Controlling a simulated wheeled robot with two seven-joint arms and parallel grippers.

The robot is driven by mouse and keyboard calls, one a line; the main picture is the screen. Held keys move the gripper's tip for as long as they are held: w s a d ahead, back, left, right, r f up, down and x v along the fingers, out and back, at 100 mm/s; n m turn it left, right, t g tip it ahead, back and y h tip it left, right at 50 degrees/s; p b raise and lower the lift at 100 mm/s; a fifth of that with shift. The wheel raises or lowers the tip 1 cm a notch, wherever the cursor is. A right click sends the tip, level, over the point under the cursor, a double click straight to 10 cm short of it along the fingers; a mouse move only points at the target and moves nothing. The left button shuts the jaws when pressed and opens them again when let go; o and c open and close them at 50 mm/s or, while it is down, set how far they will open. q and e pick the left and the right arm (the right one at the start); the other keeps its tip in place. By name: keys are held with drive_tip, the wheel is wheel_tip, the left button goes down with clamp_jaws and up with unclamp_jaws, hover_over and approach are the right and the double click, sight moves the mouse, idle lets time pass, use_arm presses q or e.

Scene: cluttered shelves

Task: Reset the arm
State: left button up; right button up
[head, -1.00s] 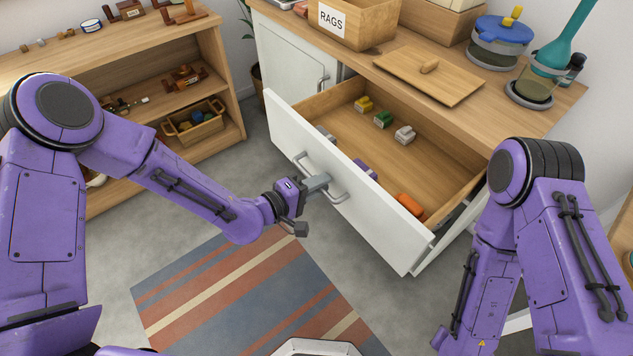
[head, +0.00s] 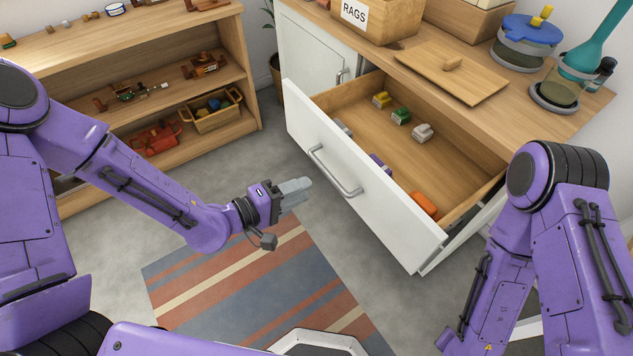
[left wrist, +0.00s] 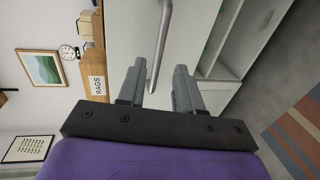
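My left gripper (head: 296,192) is in front of the open drawer, off to the left of its metal handle (head: 336,172), with clear floor below. In the left wrist view its two grey fingers (left wrist: 160,88) are apart with nothing between them. The handle (left wrist: 160,50) shows just beyond the fingertips there, apart from them. My right arm (head: 530,250) is folded down at the right in the head view; its gripper is out of view.
The white-fronted drawer (head: 365,205) is pulled out, with several small toy cars inside. A worktop above holds a RAGS box (head: 376,18), a wooden lid (head: 452,75) and jars. Shelves (head: 150,55) stand at the left. A striped rug (head: 260,270) covers the floor.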

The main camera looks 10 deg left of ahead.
use_arm(q)
drive_tip(key=shift+s+a+r, duration=0.1)
drive_tip(key=shift+s+a, duration=0.25)
idle(0.3)
drive_tip(key=s+a+f+g+y+p, duration=0.1)
drive_tip(key=s+a+f+y, duration=0.2)
drive_tip(key=a+f+y, duration=0.3)
drive_tip(key=s+a+f+g+y, duration=0.2)
drive_tip(key=s+a+f+y, duration=0.15)
drive_tip(key=a+f, duration=0.3)
drive_tip(key=s+a+f+m+g+y, duration=0.1)
drive_tip(key=s+a+f+g+y, duration=0.1)
drive_tip(key=s, duration=0.5)
drive_tip(key=s+a+f+g+y+p, duration=0.1)
drive_tip(key=s+a+f+g+y, duration=0.1)
drive_tip(key=s, duration=0.6)
wheel_tip(320, 180, down, 3)
drive_tip(key=a+y, duration=0.1)
drive_tip(key=a, duration=0.1)
drive_tip(key=shift+a+m+p, duration=0.3)
drive_tip(key=shift+a+m, duration=0.05)
drive_tip(key=shift+m, duration=0.05)
